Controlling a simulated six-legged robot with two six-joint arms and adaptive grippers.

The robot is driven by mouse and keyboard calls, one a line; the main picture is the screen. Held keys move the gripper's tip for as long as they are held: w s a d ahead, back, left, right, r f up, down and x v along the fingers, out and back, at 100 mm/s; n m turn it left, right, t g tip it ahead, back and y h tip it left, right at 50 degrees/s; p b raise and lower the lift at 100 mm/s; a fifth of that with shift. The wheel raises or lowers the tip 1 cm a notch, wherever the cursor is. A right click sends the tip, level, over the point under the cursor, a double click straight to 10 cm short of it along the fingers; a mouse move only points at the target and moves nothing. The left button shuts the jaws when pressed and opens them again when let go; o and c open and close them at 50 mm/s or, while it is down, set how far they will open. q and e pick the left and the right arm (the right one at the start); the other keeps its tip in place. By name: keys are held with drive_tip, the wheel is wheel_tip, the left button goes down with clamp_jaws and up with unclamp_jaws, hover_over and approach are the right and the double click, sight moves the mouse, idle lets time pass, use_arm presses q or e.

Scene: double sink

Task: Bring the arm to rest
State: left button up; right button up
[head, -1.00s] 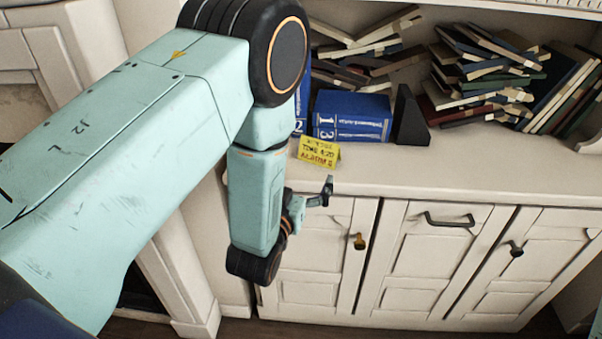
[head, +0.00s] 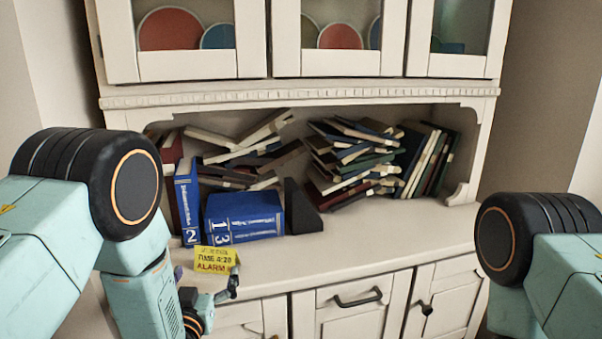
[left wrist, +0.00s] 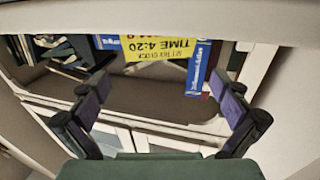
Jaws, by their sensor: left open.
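My left arm (head: 140,280) comes in from the left in the head view and hangs down in front of the cabinet. My left gripper (head: 234,282) is near the front edge of the cabinet's counter, just below the yellow note. In the left wrist view its two fingers (left wrist: 167,100) stand wide apart with nothing between them. Part of my right arm (head: 540,250) shows at the right edge of the head view; its gripper is out of view.
A white cabinet counter (head: 400,236) carries a yellow alarm note (head: 214,260), blue numbered books (head: 244,215), a black bookend (head: 302,208) and piled books (head: 350,155). Doors with dark handles (head: 358,298) are below. Glass-fronted shelves with plates (head: 170,30) are above.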

sight(214, 252)
use_arm(q)
drive_tip(key=w+b, duration=0.1)
drive_tip(key=w, duration=0.5)
drive_tip(key=shift+w+a, duration=0.1)
drive_tip(key=shift+w, duration=0.2)
wheel_tip(214, 252, up, 2)
drive_tip(key=shift+r+p, duration=0.1)
drive_tip(key=shift+p, duration=0.25)
drive_tip(key=shift+s+r, duration=0.15)
drive_tip(key=shift+r, duration=0.25)
drive_tip(key=shift+f, duration=0.1)
drive_tip(key=shift+f, duration=0.1)
